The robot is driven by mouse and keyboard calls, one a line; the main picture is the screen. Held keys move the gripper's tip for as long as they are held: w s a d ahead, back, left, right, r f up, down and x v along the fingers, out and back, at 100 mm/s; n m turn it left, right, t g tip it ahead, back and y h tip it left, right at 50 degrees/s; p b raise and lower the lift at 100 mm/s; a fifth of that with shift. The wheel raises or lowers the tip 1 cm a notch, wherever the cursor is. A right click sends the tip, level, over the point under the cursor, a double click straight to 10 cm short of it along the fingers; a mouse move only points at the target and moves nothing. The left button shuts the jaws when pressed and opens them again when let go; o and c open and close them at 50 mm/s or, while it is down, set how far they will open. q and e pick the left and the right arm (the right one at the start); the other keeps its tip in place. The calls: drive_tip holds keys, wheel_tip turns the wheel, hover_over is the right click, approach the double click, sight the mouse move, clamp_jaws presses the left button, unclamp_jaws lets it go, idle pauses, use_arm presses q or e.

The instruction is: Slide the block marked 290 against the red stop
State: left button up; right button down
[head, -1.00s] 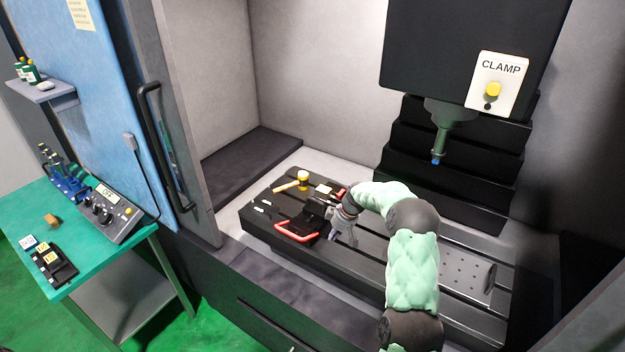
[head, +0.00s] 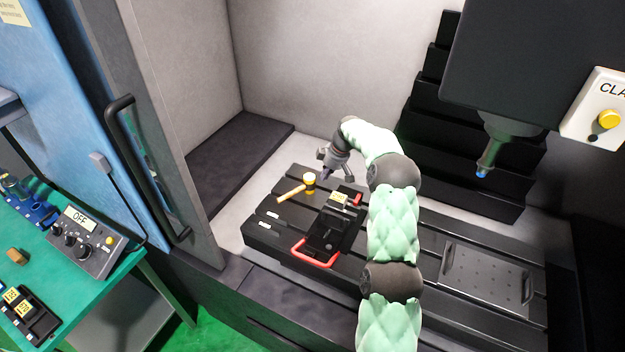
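A block with a pale yellow top label (head: 338,198) sits at the back end of the black vise (head: 330,232). Its number is too small to read, so I cannot tell if it is 290. A small red piece (head: 356,199), possibly the red stop, is just right of it; I cannot tell whether they touch. My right gripper (head: 326,169) is above and behind the vise, close to the yellow mallet head, apart from the block. My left gripper is not in view.
A mallet (head: 297,188) lies left of the block on the slotted table. A red handle (head: 312,255) sticks out at the vise's front. A perforated plate (head: 486,278) lies to the right. The spindle (head: 487,160) hangs above. A green side table (head: 95,278) stands left.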

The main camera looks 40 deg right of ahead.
sight(333, 196)
wheel_tip(333, 196, down, 9)
drive_tip(key=p, duration=0.2)
drive_tip(key=shift+s+d+r, duration=0.15)
drive_tip(key=shift+s+d, duration=0.05)
drive_tip(key=shift+s, duration=0.25)
drive_tip(key=shift+s, duration=0.1)
idle(0.4)
drive_tip(key=shift+s+d+b, duration=0.35)
drive_tip(key=shift+s+d, duration=0.05)
drive_tip(key=shift+s, duration=0.2)
drive_tip(key=shift+s+d+b, duration=0.3)
drive_tip(key=shift+s, duration=0.4)
